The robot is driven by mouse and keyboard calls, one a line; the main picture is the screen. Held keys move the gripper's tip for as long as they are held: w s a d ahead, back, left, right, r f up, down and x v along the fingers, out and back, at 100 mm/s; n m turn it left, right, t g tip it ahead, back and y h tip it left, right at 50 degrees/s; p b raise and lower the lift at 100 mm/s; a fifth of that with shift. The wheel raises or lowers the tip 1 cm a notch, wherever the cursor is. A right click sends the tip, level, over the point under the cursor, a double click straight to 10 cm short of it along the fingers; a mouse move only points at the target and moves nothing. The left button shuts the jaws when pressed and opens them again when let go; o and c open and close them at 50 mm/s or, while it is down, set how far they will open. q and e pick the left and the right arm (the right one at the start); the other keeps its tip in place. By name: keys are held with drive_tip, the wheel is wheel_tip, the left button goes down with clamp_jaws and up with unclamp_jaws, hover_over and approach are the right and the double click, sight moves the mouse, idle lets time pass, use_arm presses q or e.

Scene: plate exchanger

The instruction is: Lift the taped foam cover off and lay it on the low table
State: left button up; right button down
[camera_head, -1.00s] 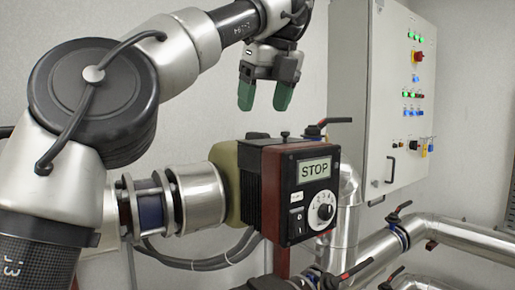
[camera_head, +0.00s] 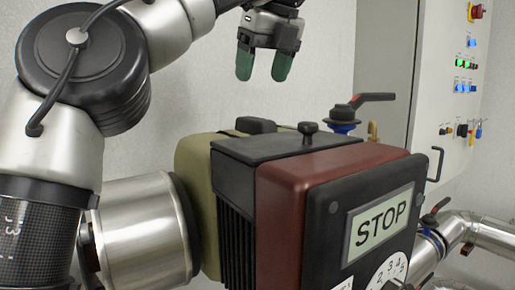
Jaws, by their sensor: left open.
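My left gripper (camera_head: 263,66) hangs at the top middle, pointing down. Its two green fingertips are apart with nothing between them. It appears above a motor unit with a dark red and black control box (camera_head: 300,190) whose display reads STOP; I cannot tell the exact distance. An olive housing (camera_head: 196,165) sits behind the box, joined to a silver cylinder (camera_head: 145,235) at the left. I cannot make out a taped foam cover or a low table in this view. My right gripper is not in view.
A pale wall cabinet (camera_head: 420,80) with lit buttons is at the right. Silver insulated pipes (camera_head: 480,235) run at lower right. The wall behind the gripper is bare.

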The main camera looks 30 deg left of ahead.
sight(254, 118)
use_arm(q)
drive_tip(key=shift+s+d+f, duration=0.25)
drive_tip(key=shift+s+f, duration=0.35)
drive_tip(key=shift+s, duration=0.35)
drive_tip(key=shift+x, duration=0.8)
drive_tip(key=shift+w+a+f, duration=0.4)
drive_tip(key=shift+a, duration=0.15)
drive_tip(key=shift+w+a+f, duration=0.35)
drive_tip(key=shift+w+a, duration=0.05)
drive_tip(key=shift+a, duration=0.1)
drive_tip(key=f, duration=0.1)
drive_tip(key=w+f, duration=0.1)
drive_tip(key=f, duration=0.1)
drive_tip(key=shift+w+d, duration=0.1)
drive_tip(key=shift+d, duration=0.05)
drive_tip(key=shift+a+f, duration=0.55)
drive_tip(key=shift+f, duration=0.3)
drive_tip(key=shift+d, duration=0.25)
drive_tip(key=shift+f, duration=0.15)
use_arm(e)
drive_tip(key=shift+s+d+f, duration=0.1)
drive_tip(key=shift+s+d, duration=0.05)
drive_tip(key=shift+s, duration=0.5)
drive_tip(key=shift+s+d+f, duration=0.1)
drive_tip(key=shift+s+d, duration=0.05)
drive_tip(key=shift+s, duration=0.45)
use_arm(q)
drive_tip(key=shift+a, duration=0.1)
drive_tip(key=shift+c, duration=0.3)
